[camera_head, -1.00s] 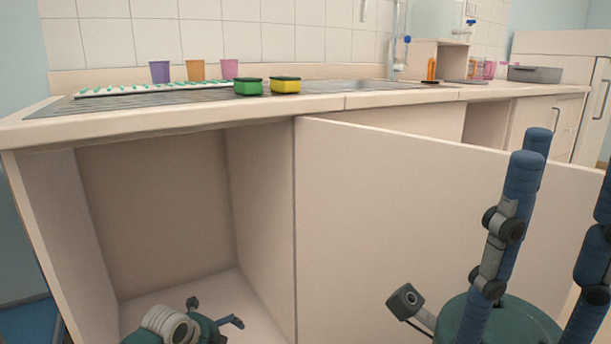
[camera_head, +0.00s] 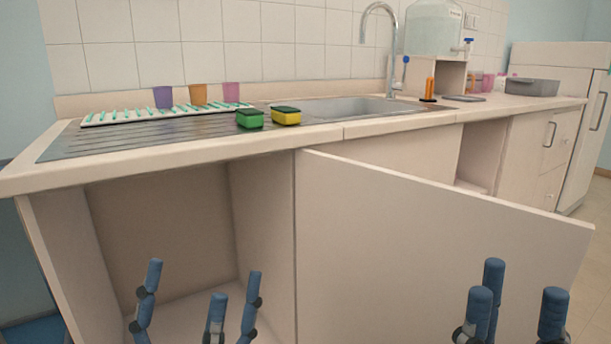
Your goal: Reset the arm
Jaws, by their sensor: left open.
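My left gripper (camera_head: 206,285) shows at the bottom left, in front of the open cupboard (camera_head: 160,215). Its blue fingers point up and stand well apart, with nothing between them. My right gripper (camera_head: 509,287) shows at the bottom right, in front of the open cupboard door (camera_head: 425,230). Its blue fingers also point up, spread and empty. The rest of both arms is below the picture.
The counter (camera_head: 390,122) holds a sink (camera_head: 345,108), green (camera_head: 249,119) and yellow (camera_head: 286,117) sponges, several cups, a rack (camera_head: 125,115) and a water tank (camera_head: 433,30). The door juts toward me between the cupboard and the right side.

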